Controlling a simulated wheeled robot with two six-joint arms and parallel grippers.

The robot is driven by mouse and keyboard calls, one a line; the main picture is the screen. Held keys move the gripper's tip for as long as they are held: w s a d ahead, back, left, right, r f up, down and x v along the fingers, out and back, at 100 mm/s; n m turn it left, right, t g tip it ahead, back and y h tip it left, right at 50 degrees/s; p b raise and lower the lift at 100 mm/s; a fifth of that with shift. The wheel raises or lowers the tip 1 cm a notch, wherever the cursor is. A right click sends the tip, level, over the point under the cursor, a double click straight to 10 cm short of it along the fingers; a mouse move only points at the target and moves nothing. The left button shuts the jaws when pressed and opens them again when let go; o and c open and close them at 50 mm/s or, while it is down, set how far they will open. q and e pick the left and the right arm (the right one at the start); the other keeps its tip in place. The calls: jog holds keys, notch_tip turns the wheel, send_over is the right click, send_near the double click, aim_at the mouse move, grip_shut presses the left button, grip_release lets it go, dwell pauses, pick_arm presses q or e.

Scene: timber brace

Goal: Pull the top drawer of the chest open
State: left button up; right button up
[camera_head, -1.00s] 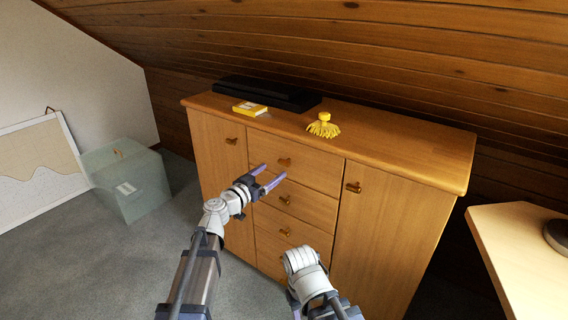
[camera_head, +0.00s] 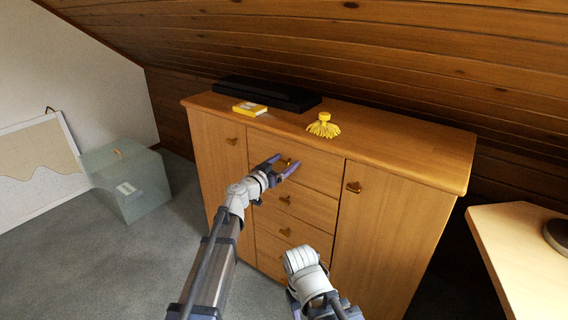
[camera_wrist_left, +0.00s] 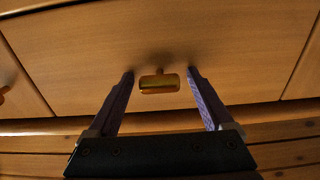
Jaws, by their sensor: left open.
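The wooden chest (camera_head: 390,225) stands against the plank wall. Its top drawer (camera_head: 318,172) is closed, flush with the front. The drawer's brass knob (camera_head: 287,161) sits between the fingertips of my left gripper (camera_head: 286,164) in the head view. In the left wrist view the knob (camera_wrist_left: 159,83) is midway between the two purple fingers of my left gripper (camera_wrist_left: 160,76), with a gap on each side. The left gripper is open. My right arm shows at the bottom of the head view, but its fingers are not visible.
A pale table (camera_head: 520,250) is at right.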

pick_arm(q)
grip_shut()
dwell(0.6)
dwell(0.3)
